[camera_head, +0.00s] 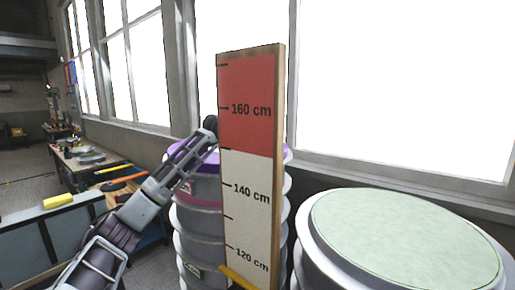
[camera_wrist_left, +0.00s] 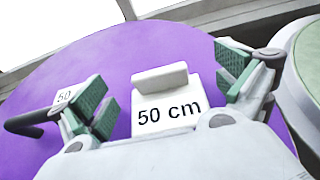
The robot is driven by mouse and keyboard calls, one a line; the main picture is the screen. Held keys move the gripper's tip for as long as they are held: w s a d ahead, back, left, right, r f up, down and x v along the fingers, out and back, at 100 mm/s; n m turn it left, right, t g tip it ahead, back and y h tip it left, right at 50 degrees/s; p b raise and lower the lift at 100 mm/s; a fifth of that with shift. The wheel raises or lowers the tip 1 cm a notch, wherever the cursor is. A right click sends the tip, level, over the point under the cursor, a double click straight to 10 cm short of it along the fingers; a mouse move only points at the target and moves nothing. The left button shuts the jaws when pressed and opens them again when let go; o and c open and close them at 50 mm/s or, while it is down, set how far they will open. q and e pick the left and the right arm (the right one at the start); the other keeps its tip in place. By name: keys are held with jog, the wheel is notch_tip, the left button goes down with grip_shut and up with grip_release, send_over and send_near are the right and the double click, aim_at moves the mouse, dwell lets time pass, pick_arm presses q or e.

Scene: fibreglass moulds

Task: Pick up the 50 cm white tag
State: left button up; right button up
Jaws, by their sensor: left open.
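The white tag (camera_wrist_left: 166,112) lies on a purple round lid (camera_wrist_left: 150,50) in the left wrist view. It reads "50 cm" and has a raised white block along its far side. My left gripper (camera_wrist_left: 168,88) is open, with one green-padded finger on each side of the tag, apart from it. In the head view my left arm (camera_head: 150,200) reaches to the purple lid (camera_head: 185,160), and its gripper end is partly hidden by a tall board. The tag is not visible there. My right gripper is not in view.
A red-and-white height board (camera_head: 250,170) stands upright in front of the purple-lidded drum. A pale-green-topped drum (camera_head: 405,240) stands at the right. A small white label (camera_wrist_left: 64,97) reading "50" and a dark curved handle (camera_wrist_left: 24,122) are beside the left finger. Workbenches line the left.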

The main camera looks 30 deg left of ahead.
pick_arm(q)
jog(key=c, duration=1.1)
jog(key=shift+o, duration=0.2)
jog(key=shift+r, duration=0.2)
notch_tip(320, 180, up, 10)
jog(key=shift+f+b, duration=0.2)
jog(key=shift+b, duration=0.25)
dwell(0.4)
